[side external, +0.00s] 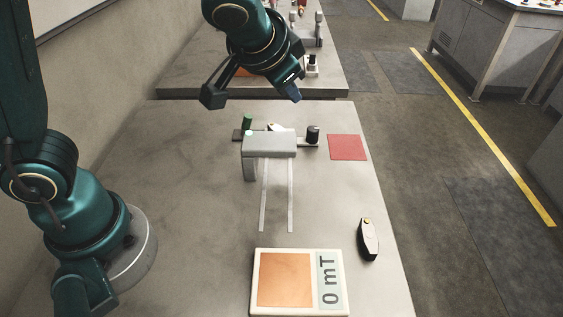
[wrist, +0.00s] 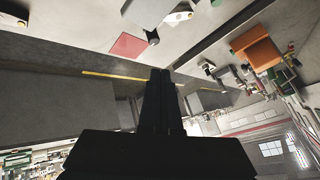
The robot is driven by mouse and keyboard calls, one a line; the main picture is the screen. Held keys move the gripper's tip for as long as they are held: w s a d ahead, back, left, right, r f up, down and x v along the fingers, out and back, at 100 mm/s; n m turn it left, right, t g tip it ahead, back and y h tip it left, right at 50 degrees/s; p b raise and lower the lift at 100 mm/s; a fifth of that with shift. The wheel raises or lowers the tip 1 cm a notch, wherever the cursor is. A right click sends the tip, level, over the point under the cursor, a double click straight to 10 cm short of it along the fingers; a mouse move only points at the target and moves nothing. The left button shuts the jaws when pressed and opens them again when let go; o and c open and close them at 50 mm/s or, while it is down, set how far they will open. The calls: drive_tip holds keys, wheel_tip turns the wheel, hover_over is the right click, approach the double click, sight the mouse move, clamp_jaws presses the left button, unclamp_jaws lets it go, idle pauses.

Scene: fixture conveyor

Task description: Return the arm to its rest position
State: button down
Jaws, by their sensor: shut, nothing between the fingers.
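My gripper (side external: 292,93) hangs from my teal arm at the top of the side external view, raised over the far end of the grey table (side external: 190,200). In the wrist view my gripper (wrist: 160,74) shows as dark fingers pressed together with nothing between them. It is clear of the objects on the table. The arm's upper links run out of the picture at the top.
Below my gripper stand a grey bridge-shaped fixture (side external: 270,144) over two rails, a green cylinder (side external: 247,121) and a dark cylinder (side external: 313,133). The table's left is clear.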

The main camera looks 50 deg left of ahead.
drive_tip(key=s+a+r+n, duration=0.2)
drive_tip(key=s+a+r, duration=0.1)
drive_tip(key=s+a, duration=0.1)
drive_tip(key=s+d+f+g+h, duration=0.1)
drive_tip(key=s+f+h, duration=0.1)
drive_tip(key=s, duration=1.2)
drive_tip(key=shift+f+g+h, duration=0.4)
drive_tip(key=shift+f, duration=0.4)
drive_tip(key=shift+d, duration=0.1)
